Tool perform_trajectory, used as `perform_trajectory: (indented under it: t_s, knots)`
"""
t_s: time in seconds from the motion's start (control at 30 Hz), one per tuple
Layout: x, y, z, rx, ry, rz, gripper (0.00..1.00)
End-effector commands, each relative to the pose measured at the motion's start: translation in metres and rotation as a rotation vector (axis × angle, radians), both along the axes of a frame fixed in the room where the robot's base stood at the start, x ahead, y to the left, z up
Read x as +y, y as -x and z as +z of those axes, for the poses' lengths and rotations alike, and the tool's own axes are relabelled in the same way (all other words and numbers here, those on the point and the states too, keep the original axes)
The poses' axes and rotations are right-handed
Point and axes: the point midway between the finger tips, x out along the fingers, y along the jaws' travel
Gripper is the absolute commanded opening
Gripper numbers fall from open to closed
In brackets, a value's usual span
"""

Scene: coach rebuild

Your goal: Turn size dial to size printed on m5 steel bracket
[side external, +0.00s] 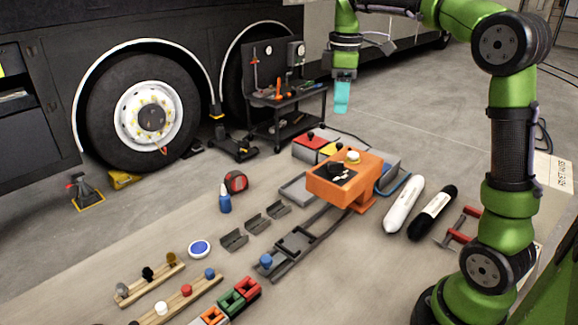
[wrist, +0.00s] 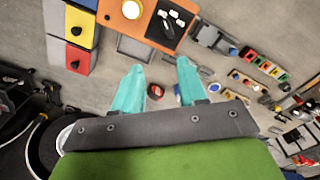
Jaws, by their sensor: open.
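An orange machine (side external: 345,184) stands on the mat, with a pale, yellowish round knob (side external: 352,157) on top beside a black panel (side external: 334,173) with small white pieces. In the wrist view the knob (wrist: 132,9) and panel (wrist: 170,22) lie at the top edge. I cannot tell whether this knob is the size dial. Several grey metal brackets (side external: 257,224) lie in a row left of the machine. Their printing is too small to read, so I cannot tell which is m5. My gripper (side external: 342,98) is open and empty, high above and behind the machine, with teal fingers (wrist: 158,66) apart.
Red, yellow and grey bins (side external: 312,143) stand behind the machine. A white cylinder (side external: 404,204) and a black one (side external: 433,212) lie to its right. A rail (side external: 306,240) runs toward the front. A tool cart (side external: 284,105) and coach wheel (side external: 150,115) are farther back.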

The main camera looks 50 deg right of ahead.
Motion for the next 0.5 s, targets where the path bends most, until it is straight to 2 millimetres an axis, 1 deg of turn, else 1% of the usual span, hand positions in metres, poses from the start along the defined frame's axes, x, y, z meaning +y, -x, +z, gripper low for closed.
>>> perform_trajectory:
  t_s: [0.03,0.1,0.23,0.37,0.47,0.5]
  knots:
    - [0.0,-0.001,0.008,0.007,0.0,0.063,0.41]
    - [0.002,0.003,0.017,0.016,-0.003,0.143,0.41]
    - [0.006,0.008,0.017,0.039,-0.022,0.231,0.41]
    - [0.006,0.008,0.009,0.041,-0.023,0.256,0.41]
    - [0.007,0.009,-0.006,0.043,-0.024,0.256,0.41]
    - [0.007,0.009,-0.013,0.042,-0.025,0.256,0.41]
